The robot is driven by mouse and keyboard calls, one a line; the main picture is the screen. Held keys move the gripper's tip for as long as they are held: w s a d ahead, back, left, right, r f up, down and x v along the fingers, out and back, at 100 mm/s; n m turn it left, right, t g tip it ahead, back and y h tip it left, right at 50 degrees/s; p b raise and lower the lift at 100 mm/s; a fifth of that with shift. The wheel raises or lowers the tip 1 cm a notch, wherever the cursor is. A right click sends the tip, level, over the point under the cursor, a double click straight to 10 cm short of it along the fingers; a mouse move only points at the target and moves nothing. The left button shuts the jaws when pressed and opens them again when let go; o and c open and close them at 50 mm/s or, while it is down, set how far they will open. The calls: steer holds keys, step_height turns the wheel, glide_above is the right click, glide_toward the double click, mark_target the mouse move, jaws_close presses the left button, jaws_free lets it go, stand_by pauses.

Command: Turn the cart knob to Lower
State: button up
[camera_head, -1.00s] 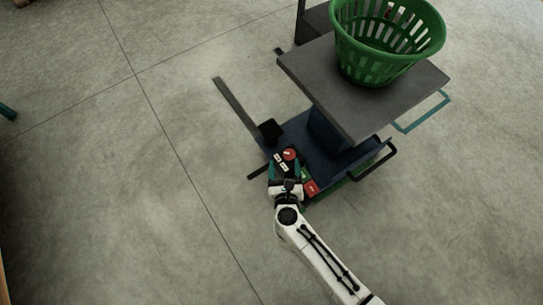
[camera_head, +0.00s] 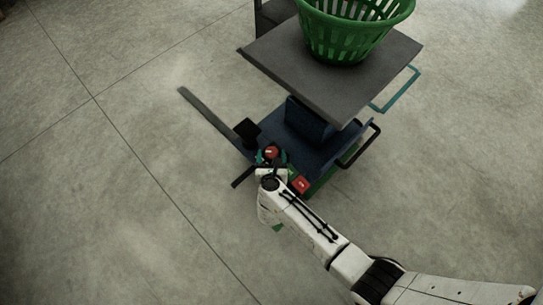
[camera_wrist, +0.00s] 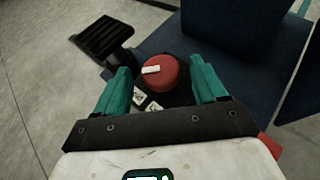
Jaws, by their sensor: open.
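The cart knob (camera_wrist: 160,74) is a round red dial with a white pointer bar, on a dark panel with small white labels (camera_wrist: 146,101). In the wrist view the pointer lies nearly level, on the knob's left part. The label markings are too small to read. My gripper (camera_wrist: 161,84) is open, with one teal finger on each side of the knob. A gap shows between each finger and the knob. In the head view the knob (camera_head: 271,152) shows at my gripper (camera_head: 270,157), on the front of the blue cart base (camera_head: 305,135).
The cart's grey platform (camera_head: 290,65) carries a green basket (camera_head: 350,30) above the base. A black pedal (camera_wrist: 103,37) stands left of the knob. A red block (camera_head: 301,184) and a black handle (camera_head: 362,146) are to the right. The concrete floor at left is clear.

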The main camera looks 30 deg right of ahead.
steer(key=shift+w+d+f, duration=0.15)
steer(key=shift+w+d, duration=0.1)
steer(key=shift+w, duration=0.1)
steer(key=c, duration=1)
